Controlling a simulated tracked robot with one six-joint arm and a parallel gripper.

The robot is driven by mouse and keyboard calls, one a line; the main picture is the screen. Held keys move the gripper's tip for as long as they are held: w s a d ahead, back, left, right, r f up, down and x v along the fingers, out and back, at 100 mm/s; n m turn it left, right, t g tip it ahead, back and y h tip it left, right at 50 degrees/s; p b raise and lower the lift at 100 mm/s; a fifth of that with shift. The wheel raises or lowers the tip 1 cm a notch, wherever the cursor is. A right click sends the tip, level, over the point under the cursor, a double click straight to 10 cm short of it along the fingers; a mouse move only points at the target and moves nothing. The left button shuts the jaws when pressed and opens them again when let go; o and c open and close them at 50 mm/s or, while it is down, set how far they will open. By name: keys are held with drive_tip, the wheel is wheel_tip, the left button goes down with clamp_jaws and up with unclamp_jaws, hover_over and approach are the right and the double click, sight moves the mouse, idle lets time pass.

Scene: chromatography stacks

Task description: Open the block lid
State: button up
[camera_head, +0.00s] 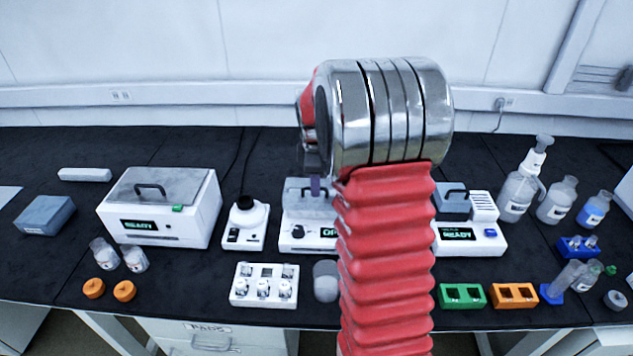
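Several devices with lids stand on the black bench, and I cannot tell for sure which one is the block. The right white device (484,240) reads READY and carries a grey lid (453,203) with a dark handle, lying flat. The middle white device (297,239) has a grey top or raised panel (296,195); its display is partly hidden and shows "OP". The left white box (190,222) reads READY, and its grey handled lid (178,182) is down. My gripper (318,187) is over the middle device, mostly hidden behind my red arm; its fingers are unclear.
A white rack with vials (264,285) and a clear cup (325,281) stand in front. A small white device (246,224) stands left of the middle one. Green (462,296) and orange (514,296) blocks lie front right; bottles (556,200) stand at right.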

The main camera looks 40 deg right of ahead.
drive_tip(key=shift+c, duration=0.7)
clamp_jaws()
drive_tip(key=shift+a, duration=0.1)
idle(0.5)
drive_tip(key=shift+s+d, duration=0.1)
drive_tip(key=shift+d, duration=0.1)
drive_tip(key=shift+a, duration=0.1)
